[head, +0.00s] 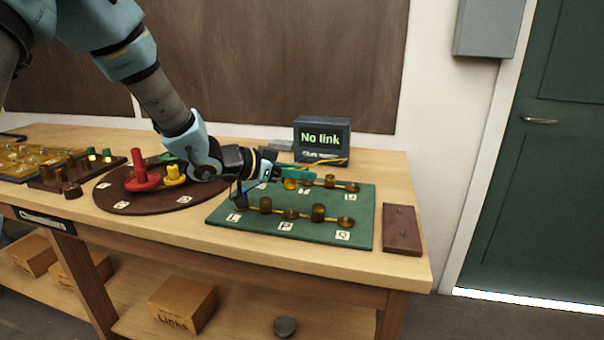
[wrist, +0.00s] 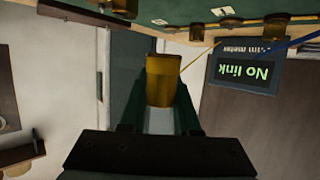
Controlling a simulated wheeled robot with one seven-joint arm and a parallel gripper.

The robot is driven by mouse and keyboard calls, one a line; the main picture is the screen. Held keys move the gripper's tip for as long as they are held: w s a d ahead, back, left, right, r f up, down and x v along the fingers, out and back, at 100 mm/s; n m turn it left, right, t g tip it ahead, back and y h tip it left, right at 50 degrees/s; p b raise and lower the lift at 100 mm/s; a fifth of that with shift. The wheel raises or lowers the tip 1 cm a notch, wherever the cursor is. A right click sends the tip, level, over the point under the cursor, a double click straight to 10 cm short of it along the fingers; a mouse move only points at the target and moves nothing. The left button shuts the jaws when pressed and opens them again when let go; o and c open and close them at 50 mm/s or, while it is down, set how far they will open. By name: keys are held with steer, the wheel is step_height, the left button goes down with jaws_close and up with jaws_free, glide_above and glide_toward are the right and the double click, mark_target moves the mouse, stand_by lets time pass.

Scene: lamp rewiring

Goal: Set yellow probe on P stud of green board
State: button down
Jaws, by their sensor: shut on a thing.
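The green board (head: 225,216) lies on the bench with two rows of brass studs and posts. The P label (head: 286,226) is on its front edge, with the low P stud (head: 291,214) just behind it. My gripper (head: 300,172) is over the back row, behind and above the P stud. In the wrist view its fingers are shut on an amber-yellow cylinder, which I take for the yellow probe (wrist: 162,80). A yellow wire runs from the meter toward it. The probe's contact end is not clear in the head view.
The meter (head: 322,139) reads "No link" behind the board. A dark probe (head: 240,196) stands near the L label. A brown block (head: 402,230) lies right of the board. A round dark tray (head: 125,205) with red and yellow pieces lies left. Posts crowd the board.

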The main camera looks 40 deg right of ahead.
mark_target(302, 213)
steer(key=shift+f+b, duration=2.7)
steer(key=shift+f, duration=0.25)
steer(key=shift+f, duration=0.5)
steer(key=shift+s+f+b, duration=0.1)
steer(key=shift+f+b, duration=0.25)
steer(key=shift+b, duration=0.1)
steer(key=shift+a+f, duration=0.2)
steer(key=shift+f, duration=0.2)
steer(key=shift+s, duration=0.1)
steer(key=c, duration=0.6)
jaws_free()
steer(key=shift+o, duration=0.2)
steer(key=shift+d+r, duration=0.1)
steer(key=shift+r, duration=0.05)
